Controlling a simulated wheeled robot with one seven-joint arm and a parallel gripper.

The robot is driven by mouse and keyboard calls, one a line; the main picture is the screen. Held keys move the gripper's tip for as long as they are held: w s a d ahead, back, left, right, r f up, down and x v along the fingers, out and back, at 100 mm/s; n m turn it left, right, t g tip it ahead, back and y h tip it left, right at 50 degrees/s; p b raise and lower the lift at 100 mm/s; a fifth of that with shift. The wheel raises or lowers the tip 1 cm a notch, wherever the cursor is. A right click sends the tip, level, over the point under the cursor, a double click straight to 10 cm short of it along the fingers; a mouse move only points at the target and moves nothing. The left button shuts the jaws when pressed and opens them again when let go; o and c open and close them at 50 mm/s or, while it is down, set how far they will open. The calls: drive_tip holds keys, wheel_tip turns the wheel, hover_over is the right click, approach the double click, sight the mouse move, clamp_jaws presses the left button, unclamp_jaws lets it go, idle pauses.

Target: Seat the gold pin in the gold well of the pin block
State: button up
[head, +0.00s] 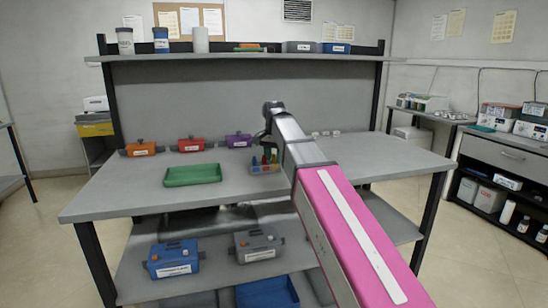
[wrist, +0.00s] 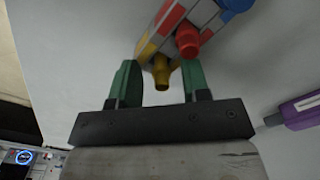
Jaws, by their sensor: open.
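My gripper (wrist: 162,68) is open, with one green finger on each side of the gold pin (wrist: 161,76) in the wrist view. Clear gaps show between the pin and both fingers. The pin sticks out at the yellow-marked end of the pin block (wrist: 173,17); its lower part and the gold well are hidden, so I cannot tell how deep it sits. A red pin (wrist: 188,40) stands close beside it, and a blue pin (wrist: 238,4) is farther along. In the head view the block (head: 262,169) is on the bench below my arm, and the fingertips are hard to make out.
A green tray (head: 192,175) lies left of the block. Orange (head: 142,149), red (head: 191,145) and purple (head: 238,141) boxes stand behind on the bench (head: 120,196); a purple box (wrist: 297,111) shows right in the wrist view. The bench's right side is mostly clear.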

wheel_tip(320, 180, up, 12)
drive_tip(key=shift+r, duration=0.15)
idle(0.4)
